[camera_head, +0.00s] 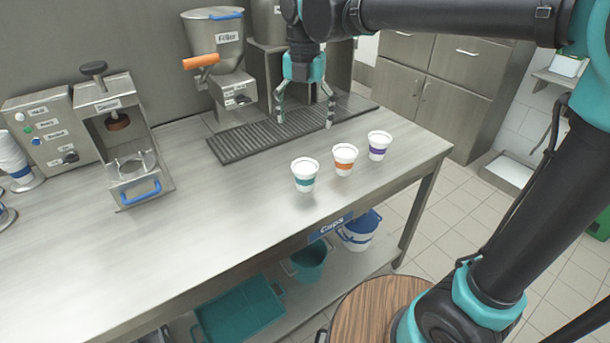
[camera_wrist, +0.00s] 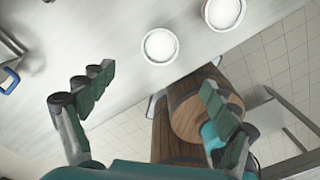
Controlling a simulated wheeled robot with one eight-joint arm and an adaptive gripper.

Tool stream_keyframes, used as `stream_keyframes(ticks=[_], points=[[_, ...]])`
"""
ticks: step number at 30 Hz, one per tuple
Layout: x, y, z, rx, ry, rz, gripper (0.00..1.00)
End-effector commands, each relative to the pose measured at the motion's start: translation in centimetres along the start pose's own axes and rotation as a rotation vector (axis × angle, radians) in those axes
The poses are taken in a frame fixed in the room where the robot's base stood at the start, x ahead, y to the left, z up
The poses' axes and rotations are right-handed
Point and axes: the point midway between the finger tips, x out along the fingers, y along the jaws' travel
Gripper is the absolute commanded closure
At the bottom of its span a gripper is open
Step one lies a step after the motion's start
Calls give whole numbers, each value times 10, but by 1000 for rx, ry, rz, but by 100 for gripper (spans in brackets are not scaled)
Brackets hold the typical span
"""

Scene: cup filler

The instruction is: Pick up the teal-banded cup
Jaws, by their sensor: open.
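The teal-banded cup (camera_head: 305,175) stands upright on the steel counter in the head view. It is the leftmost and nearest of three white cups in a slanting row. My gripper (camera_head: 304,121) is open and empty, pointing down by the filler's grated tray, behind the cups and apart from them. In the wrist view my spread fingers (camera_wrist: 157,82) have nothing between them. One white cup top (camera_wrist: 160,46) shows beyond them, with another cup top (camera_wrist: 222,12) at the upper right. Their bands are hidden there, so I cannot be sure which cups these are.
The orange-banded cup (camera_head: 344,159) stands close right of the teal one, then the purple-banded cup (camera_head: 379,146). The filler (camera_head: 222,60) and grated tray (camera_head: 235,143) are behind. The sealing machine (camera_head: 125,140) is left. Counter left of the cups is clear.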

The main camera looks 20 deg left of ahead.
Motion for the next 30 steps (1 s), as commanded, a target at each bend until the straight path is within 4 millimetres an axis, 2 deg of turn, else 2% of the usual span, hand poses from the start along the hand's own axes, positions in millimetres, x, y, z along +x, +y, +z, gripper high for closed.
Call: stream_keyframes(ticks=[6,12,22,30], points=[[46,0,0,3,0,1,12],[81,0,0,4,-1,1,12],[106,0,0,5,-1,1,12],[141,-1,0,5,-1,1,12]])
